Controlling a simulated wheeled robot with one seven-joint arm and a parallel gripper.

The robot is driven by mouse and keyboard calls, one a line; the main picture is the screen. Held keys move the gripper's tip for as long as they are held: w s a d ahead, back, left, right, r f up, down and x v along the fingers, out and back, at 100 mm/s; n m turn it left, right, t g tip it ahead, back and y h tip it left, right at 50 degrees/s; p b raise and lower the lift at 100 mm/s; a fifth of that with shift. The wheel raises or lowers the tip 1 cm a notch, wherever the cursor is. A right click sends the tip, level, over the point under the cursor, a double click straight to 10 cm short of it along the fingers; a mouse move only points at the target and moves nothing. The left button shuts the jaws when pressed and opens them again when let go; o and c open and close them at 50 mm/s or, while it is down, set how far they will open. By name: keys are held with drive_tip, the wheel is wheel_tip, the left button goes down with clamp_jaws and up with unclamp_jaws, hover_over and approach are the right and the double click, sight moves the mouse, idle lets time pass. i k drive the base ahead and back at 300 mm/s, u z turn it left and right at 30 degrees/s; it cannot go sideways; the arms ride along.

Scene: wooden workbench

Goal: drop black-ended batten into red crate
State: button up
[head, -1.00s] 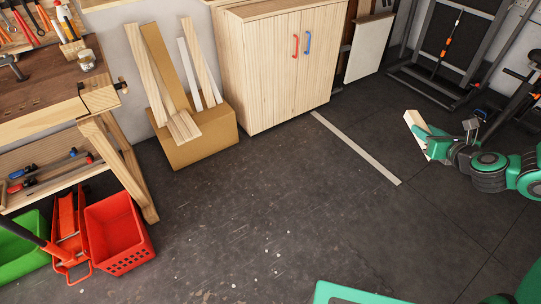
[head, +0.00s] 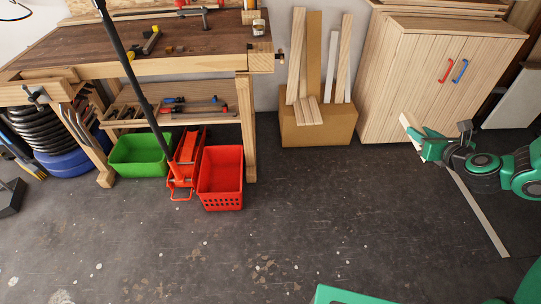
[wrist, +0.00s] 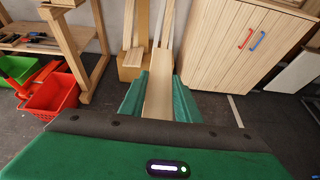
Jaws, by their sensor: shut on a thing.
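The red crate (head: 220,190) stands on the floor left of centre in the head view, in front of the workbench leg. It also shows at the left of the wrist view (wrist: 50,95). My gripper (head: 424,142) is at the right in the head view, far from the crate. It is shut on a pale wooden batten (head: 408,124), held above the floor. In the wrist view, the batten (wrist: 158,102) points forward between the green fingers (wrist: 158,92) of my gripper. No black end shows; part of the batten is hidden by the fingers.
A green crate (head: 138,156) and a red floor jack (head: 186,160) with a long handle stand left of the red crate. A cardboard box (head: 330,132) with boards and a wooden cabinet (head: 430,85) stand behind. The floor between is clear.

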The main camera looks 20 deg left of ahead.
sight(225, 189)
drive_tip(key=u, duration=1.35)
drive_tip(key=i, duration=1.05)
drive_tip(key=z, duration=0.05)
